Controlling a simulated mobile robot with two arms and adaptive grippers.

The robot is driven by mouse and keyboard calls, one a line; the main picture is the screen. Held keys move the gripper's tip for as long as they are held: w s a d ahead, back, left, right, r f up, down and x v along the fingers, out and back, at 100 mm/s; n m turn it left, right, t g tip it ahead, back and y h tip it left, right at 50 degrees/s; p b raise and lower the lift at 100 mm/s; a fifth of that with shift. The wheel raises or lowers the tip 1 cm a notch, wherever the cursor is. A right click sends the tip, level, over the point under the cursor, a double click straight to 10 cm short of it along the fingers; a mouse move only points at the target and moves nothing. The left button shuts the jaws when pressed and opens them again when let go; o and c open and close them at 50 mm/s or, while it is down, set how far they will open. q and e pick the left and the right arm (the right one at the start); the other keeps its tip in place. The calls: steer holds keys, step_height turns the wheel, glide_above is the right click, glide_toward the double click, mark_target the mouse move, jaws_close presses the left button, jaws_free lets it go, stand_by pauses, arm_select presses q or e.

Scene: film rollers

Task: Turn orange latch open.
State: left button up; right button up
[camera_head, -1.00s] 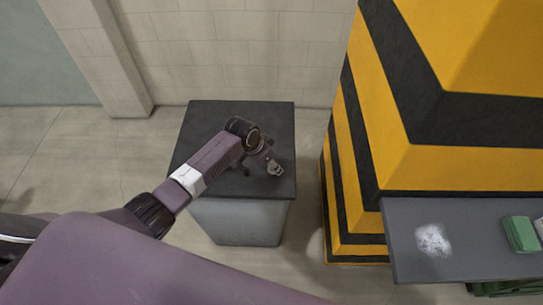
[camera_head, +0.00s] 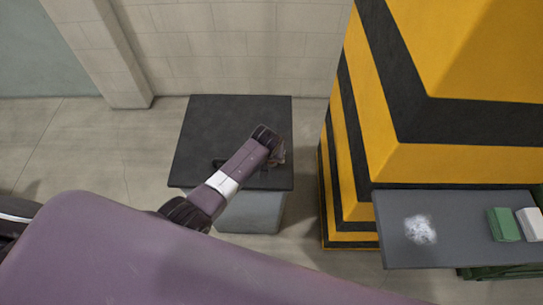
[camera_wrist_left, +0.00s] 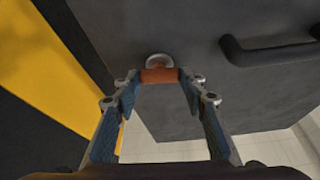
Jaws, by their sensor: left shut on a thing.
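The orange latch (camera_wrist_left: 158,76) shows in the left wrist view, below a silver rounded piece on a dark grey surface. My left gripper (camera_wrist_left: 160,82) has one fingertip on each side of the latch and is shut on it. In the head view my left gripper (camera_head: 277,155) is small, at the right part of the dark top of a box (camera_head: 225,120). The latch cannot be made out there, as the gripper and wrist cover that spot. My right gripper is in neither view.
A dark bar handle (camera_wrist_left: 268,52) stands on the same surface, right of the latch. A yellow and black striped pillar (camera_head: 355,150) rises right of the box. A grey shelf (camera_head: 460,225) at the right holds a green block (camera_head: 503,224) and a white block (camera_head: 529,222).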

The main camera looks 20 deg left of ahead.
arm_select(q)
steer(key=shift+w+r, duration=0.1)
stand_by(0.4)
steer(key=o, duration=1.2)
steer(key=shift+c, duration=0.2)
steer(key=v, duration=1.2)
steer(key=shift+d, duration=0.1)
